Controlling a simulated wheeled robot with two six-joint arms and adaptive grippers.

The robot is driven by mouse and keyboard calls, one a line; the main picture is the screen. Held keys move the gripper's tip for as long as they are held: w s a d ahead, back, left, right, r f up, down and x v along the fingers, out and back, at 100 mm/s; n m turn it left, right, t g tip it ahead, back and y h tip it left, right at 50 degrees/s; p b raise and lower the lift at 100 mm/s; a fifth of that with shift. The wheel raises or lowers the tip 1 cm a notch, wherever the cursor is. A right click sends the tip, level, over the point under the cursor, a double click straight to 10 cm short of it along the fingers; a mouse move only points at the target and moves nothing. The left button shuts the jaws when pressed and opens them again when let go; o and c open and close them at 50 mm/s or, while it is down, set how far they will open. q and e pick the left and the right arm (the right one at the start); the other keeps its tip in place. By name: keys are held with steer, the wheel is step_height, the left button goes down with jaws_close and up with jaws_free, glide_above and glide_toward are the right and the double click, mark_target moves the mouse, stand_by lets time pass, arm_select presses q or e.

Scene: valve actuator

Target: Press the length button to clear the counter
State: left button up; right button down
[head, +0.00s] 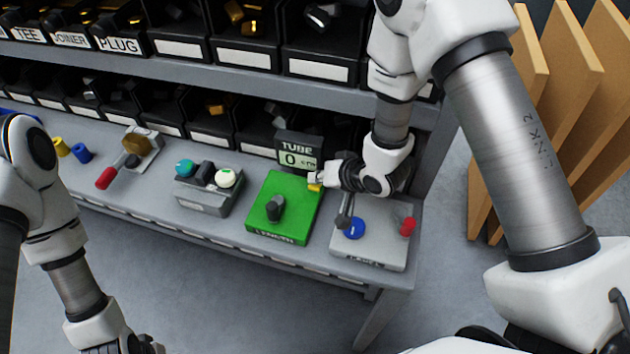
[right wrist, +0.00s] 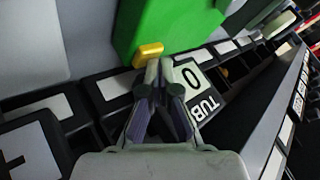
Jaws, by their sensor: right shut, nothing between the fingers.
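The green length box (head: 268,228) stands on the bench with a black knob (head: 275,207) on top and the word LENGTH on its front. A yellow button (head: 315,187) sits at its back right corner and also shows in the right wrist view (right wrist: 147,54). The counter display (head: 298,158) behind it reads TUBE and 0. My right gripper (head: 319,179) is shut and empty, its fingertips right by the yellow button. I cannot tell whether they touch it. My left gripper (head: 122,348) is at the bottom edge, mostly cut off.
Right of the green box is a grey box (head: 375,245) with a lever, a blue knob and a red knob. To the left are a button box (head: 205,192) and a red-handled device (head: 128,160). Shelves of black bins (head: 180,35) stand behind.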

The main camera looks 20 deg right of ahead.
mark_target(317, 186)
steer(key=shift+r+p, duration=0.9)
step_height(317, 186, up, 5)
steer(key=p, duration=0.4)
steer(key=shift+r+p, duration=0.1)
steer(key=shift+p, duration=0.25)
